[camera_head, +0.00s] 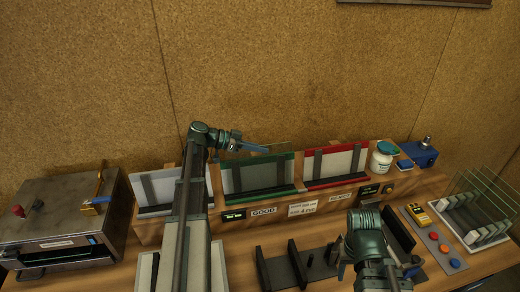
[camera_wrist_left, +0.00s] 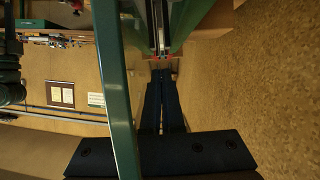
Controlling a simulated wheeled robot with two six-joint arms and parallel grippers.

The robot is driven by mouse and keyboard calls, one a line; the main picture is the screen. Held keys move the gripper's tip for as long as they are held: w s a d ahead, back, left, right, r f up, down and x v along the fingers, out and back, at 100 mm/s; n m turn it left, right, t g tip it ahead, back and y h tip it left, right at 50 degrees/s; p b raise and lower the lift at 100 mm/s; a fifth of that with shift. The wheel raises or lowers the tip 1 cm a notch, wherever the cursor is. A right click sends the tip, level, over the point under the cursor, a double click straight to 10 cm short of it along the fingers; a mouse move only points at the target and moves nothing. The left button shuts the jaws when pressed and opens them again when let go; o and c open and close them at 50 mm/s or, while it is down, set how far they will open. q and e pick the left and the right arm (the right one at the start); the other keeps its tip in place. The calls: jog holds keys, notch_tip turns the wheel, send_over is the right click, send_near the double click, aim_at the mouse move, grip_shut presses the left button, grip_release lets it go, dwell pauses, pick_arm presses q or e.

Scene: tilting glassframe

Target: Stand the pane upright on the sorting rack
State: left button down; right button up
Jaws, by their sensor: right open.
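My left arm reaches up over the sorting rack (camera_head: 229,213). Its gripper (camera_head: 262,147) points right, just above the green-framed compartment marked GOOD. In the left wrist view its dark fingers (camera_wrist_left: 162,76) are close together, with a thin gap in line with narrow upright edges beyond. They look shut on the clear pane, which is hard to make out; a teal, glass-like strip (camera_wrist_left: 116,90) crosses beside the fingers. How the pane's lower edge sits is hidden. My right gripper (camera_head: 378,274) is open and low over the front of the table, apart from the rack.
More glass panes (camera_head: 487,192) stand in a white slotted holder (camera_head: 465,238) at right. A dark fixture (camera_head: 283,269) lies in front of the rack. A metal box (camera_head: 60,222) is at left. A white jar (camera_head: 382,158) and blue device (camera_head: 425,154) stand at the rack's right end.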

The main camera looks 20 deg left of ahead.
pick_arm(q)
jog(key=shift+f, duration=0.2)
jog(key=c, duration=1)
grip_release()
jog(key=shift+o, duration=0.2)
jog(key=p+v, duration=0.4)
jog(key=v, duration=1)
jog(key=shift+p, duration=0.4)
